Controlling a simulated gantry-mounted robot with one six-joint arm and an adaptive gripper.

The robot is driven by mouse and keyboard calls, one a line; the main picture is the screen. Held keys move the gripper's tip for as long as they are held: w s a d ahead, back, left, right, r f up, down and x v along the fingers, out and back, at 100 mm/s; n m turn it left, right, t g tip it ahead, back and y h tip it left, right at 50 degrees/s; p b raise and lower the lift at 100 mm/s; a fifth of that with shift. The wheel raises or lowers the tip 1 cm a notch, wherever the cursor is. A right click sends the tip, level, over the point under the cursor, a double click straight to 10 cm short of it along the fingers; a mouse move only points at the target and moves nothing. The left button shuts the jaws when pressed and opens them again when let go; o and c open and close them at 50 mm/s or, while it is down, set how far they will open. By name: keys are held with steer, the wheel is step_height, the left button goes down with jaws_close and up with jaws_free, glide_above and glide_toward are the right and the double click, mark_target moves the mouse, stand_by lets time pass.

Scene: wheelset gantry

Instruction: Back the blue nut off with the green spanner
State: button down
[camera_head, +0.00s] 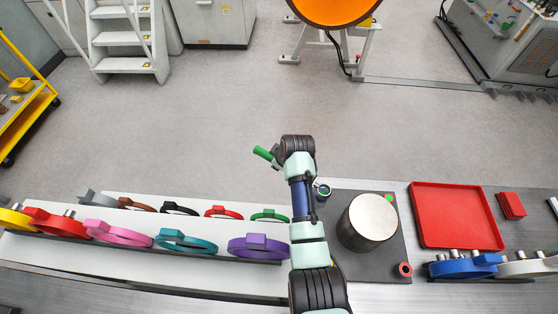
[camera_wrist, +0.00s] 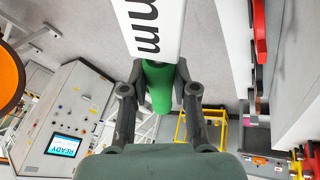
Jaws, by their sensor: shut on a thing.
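The green spanner (camera_wrist: 159,88) shows in the wrist view as a green handle with a white face marked "mm" running out of the top of the picture. My gripper (camera_wrist: 160,72) is shut on its green part. In the head view the green handle (camera_head: 263,153) sticks out to the left of my wrist, above the grey floor and beyond the bench's far edge; my arm hides the rest. A small round piece with a dark, bluish rim (camera_head: 323,191) sits just right of my arm on the bench; I cannot tell whether it is the blue nut.
A metal cylinder (camera_head: 367,221) stands on a dark plate (camera_head: 340,270) right of my arm. A red tray (camera_head: 455,244) lies farther right. Several coloured ring-shaped tools, including a purple one (camera_head: 258,247), line the bench at left. The floor beyond is open.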

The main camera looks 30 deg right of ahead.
steer(key=shift+f, duration=0.15)
steer(key=shift+f+b, duration=0.95)
steer(key=shift+f, duration=0.2)
steer(key=shift+s+a+r+p, duration=0.2)
steer(key=shift+a+r+p, duration=0.05)
steer(key=shift+p, duration=0.4)
steer(key=shift+s+a+f+n+y+p, duration=0.15)
steer(key=shift+s+a+n+y+p, duration=0.15)
steer(key=shift+s+a+n+p, duration=0.3)
steer(key=shift+s+a+f+n+y+p, duration=0.1)
steer(key=shift+s+a+n+y+p, duration=0.3)
steer(key=shift+a+n, duration=0.3)
steer(key=shift+r, duration=0.1)
